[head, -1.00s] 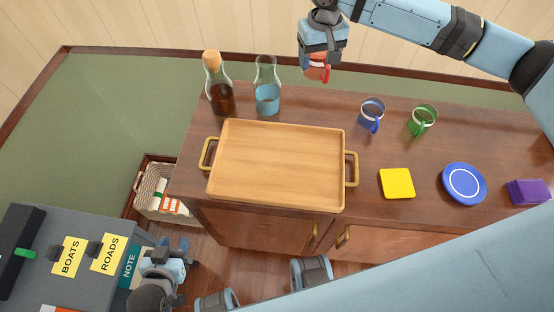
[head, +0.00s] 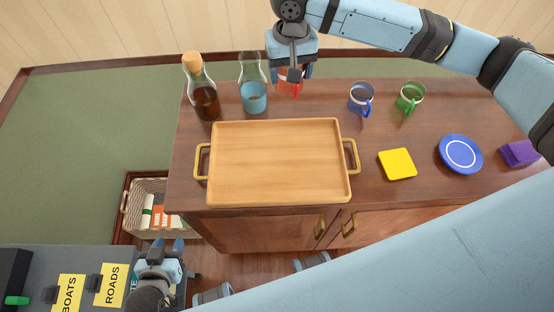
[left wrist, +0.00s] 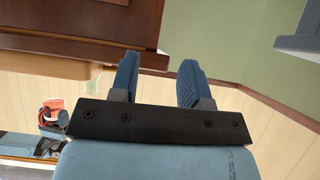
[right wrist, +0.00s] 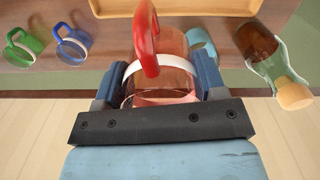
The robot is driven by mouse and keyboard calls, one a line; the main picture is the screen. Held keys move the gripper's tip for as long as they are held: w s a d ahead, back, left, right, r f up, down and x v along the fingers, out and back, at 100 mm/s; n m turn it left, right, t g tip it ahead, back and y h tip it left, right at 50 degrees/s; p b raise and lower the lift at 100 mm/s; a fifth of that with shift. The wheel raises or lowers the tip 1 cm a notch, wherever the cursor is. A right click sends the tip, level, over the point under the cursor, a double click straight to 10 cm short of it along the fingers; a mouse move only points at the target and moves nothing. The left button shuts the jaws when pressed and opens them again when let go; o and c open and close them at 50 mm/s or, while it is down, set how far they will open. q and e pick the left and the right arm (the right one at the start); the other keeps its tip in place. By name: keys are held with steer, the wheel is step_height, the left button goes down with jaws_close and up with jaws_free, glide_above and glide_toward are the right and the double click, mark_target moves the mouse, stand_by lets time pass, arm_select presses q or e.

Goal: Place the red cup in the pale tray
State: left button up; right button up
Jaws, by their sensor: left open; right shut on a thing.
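The red cup (head: 289,82) is held in my right gripper (head: 292,72) above the back of the wooden cabinet, behind the tray. In the right wrist view the red cup (right wrist: 160,66) sits between the two fingers, its red handle facing the tray. The pale tray (head: 222,190) is wooden with brass handles, empty, and lies on the cabinet top. My left gripper (head: 172,247) is open and empty, low at the left in front of the cabinet. In the left wrist view its fingers (left wrist: 157,82) are apart with nothing between them.
A corked bottle (head: 205,95) and a carafe of blue liquid (head: 254,92) stand behind the tray, left of the red cup. A blue cup (head: 361,98), green cup (head: 410,97), yellow coaster (head: 397,164), blue plate (head: 460,154) and purple block (head: 519,153) are to the right.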

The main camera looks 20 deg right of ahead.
steer(key=s+a+r+m, duration=0.1)
steer(key=s+a+m, duration=0.1)
steer(key=s+a, duration=0.35)
steer(key=b, duration=0.2)
glide_above(277, 158)
step_height(277, 158, down, 20)
steer(key=o, duration=1)
step_height(277, 158, up, 12)
steer(key=shift+r+p, duration=0.1)
steer(key=shift+p, duration=0.55)
